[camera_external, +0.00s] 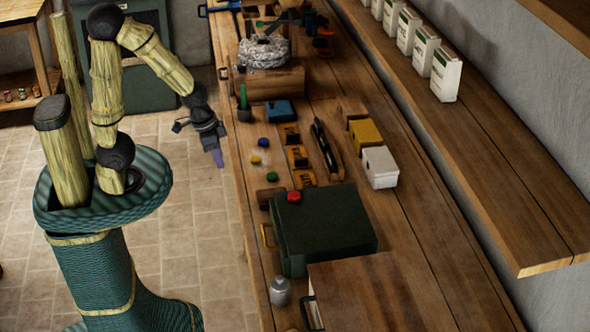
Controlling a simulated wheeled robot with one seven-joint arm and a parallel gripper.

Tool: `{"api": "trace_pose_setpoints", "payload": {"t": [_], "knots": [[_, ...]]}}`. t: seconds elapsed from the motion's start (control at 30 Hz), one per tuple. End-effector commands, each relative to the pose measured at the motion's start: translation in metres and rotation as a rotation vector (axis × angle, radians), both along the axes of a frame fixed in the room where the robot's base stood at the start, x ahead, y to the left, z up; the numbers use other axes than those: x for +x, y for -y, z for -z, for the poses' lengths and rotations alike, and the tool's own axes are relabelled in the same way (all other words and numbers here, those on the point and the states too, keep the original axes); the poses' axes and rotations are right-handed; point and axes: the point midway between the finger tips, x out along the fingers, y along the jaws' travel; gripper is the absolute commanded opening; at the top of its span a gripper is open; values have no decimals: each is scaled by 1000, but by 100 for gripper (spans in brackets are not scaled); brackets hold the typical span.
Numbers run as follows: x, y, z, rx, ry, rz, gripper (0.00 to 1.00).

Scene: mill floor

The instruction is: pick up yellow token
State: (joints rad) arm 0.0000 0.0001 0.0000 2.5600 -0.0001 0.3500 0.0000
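The yellow token (256,160) is a small yellow disc lying on the wooden bench near its left edge. A blue token (263,142) lies just behind it and a green token (272,177) just in front of it. My gripper (217,158) hangs to the left of the yellow token, pointing down beside the bench edge, and is apart from it. Its purple-grey fingertips look small here, and I cannot tell whether they are open or shut. I see nothing held in it.
A dark green box (330,235) with a red token (293,196) on it stands in front. Orange-and-black pieces (297,157) lie right of the tokens. A blue box (280,111), a yellow box (365,133) and a white box (380,167) stand on the bench (410,240).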

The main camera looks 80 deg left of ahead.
Motion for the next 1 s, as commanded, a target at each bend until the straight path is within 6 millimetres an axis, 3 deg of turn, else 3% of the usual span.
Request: {"api": "trace_pose_setpoints", "payload": {"t": [0.33,0.47,0.77,0.87,1.0], "knots": [[0,0,0,0,0,0,36],[0,0,0,0,0,0,59],[2,-2,1,4,5,-1,59],[12,-15,6,24,30,-4,59],[41,-55,22,86,109,2,59]]}}
